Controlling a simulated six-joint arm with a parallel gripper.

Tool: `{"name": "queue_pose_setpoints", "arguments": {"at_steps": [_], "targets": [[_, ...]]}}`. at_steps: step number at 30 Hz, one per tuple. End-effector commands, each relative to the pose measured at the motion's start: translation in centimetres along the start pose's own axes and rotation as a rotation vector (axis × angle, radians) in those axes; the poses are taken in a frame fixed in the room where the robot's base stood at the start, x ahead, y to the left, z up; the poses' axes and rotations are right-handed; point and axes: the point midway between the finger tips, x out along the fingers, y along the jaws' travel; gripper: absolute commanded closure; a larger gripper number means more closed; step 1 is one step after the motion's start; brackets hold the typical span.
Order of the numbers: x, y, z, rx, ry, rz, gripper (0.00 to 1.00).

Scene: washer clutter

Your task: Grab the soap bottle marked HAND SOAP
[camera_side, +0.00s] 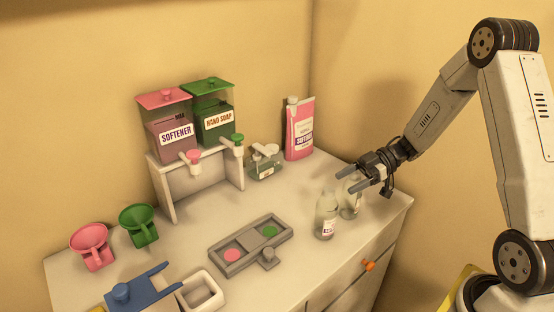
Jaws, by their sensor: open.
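A green dispenser labelled HAND SOAP (217,124) stands on a white rack on the counter. Two clear bottles stand at the counter's right: a front bottle (326,216) with a small label, and a rear bottle (350,203) partly hidden behind my gripper. A squat clear bottle (263,166) with a greenish label stands right of the rack. The labels on these bottles are too small to read. My gripper (346,181) is open, its fingers pointing left, above or in front of the rear bottle; I cannot tell whether it touches.
A pink SOFTENER dispenser (174,137) shares the rack (196,185). A pink softener pouch (299,130) stands at the back. A grey tray (251,245) with pink and green discs lies mid-counter. Pink (91,240) and green (139,224) cups, a blue holder (135,290) and white box (201,293) are left.

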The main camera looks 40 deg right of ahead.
Motion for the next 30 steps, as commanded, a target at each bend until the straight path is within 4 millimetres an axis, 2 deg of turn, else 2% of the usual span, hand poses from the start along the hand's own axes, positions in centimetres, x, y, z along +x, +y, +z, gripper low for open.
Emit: {"name": "queue_pose_setpoints", "arguments": {"at_steps": [8, 9, 20, 26, 30], "targets": [[0.0, 0.0, 0.0, 0.000, 0.000, 0.000, 0.25], [0.0, 0.0, 0.0, 0.000, 0.000, 0.000, 0.18], [-0.1, 0.1, -0.1, 0.003, -0.001, 0.016, 0.18], [-0.4, 0.5, -0.3, 0.026, -0.006, 0.114, 0.18], [-1.1, 1.1, -0.6, 0.067, -0.018, 0.250, 0.18]]}}
